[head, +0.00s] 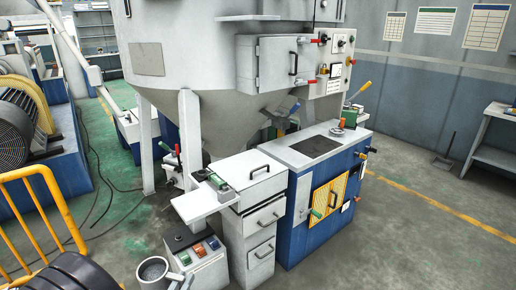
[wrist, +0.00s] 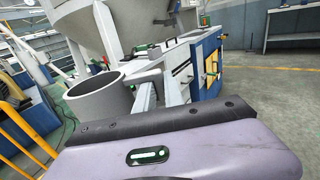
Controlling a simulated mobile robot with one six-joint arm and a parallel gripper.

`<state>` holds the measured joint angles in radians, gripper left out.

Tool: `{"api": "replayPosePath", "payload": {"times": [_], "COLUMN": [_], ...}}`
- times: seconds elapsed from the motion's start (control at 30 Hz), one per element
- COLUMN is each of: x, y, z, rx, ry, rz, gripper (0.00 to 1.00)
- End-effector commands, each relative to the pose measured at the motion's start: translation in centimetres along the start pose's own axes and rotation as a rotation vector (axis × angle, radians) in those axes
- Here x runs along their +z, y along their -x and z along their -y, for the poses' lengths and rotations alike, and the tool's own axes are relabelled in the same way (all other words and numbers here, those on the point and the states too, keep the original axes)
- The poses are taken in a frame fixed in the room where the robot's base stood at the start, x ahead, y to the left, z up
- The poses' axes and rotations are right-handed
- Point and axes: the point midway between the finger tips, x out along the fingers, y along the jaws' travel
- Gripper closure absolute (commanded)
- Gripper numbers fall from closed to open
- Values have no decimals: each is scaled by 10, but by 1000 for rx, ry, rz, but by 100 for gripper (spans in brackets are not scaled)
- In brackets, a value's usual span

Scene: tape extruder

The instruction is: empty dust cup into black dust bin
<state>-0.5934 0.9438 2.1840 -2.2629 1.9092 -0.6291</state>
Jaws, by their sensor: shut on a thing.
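A grey round dust cup (head: 153,271) is at the bottom edge of the head view, its open top up, with speckled grey matter inside. The cup shows large at the left of the wrist view (wrist: 97,102), roughly upright. My gripper (head: 176,279) is at the cup's right side and shut on it; its fingertips are mostly hidden. A black rounded, ridged object (head: 76,273) stands at the bottom left of the head view, left of the cup and apart from it. It may be the black dust bin; its opening is not clearly visible.
A yellow railing (head: 42,215) stands behind the black object. The large hopper machine (head: 200,90) and blue cabinet (head: 325,200) stand beyond. Open floor (head: 420,235) lies to the right.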

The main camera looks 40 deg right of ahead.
Motion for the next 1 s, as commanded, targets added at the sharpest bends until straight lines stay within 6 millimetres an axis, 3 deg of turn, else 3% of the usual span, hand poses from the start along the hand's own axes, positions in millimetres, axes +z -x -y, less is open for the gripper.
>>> {"api": "replayPosePath", "payload": {"times": [0.37, 0.47, 0.57, 0.67, 0.8, 0.9, 1.0], "x": [0, -15, -61, -128, -219, -271, -307], "y": [0, -3, -11, -21, -31, -34, -34], "z": [0, -3, -6, 0, 29, 57, 82], "rx": [0, -7, -28, -57, -97, -119, -135], "ry": [-1, 2, 7, 6, 4, 1, -1], "rz": [0, 0, 0, 0, 1, 1, 1], "gripper": [100, 100, 100, 100, 100, 100, 100]}}
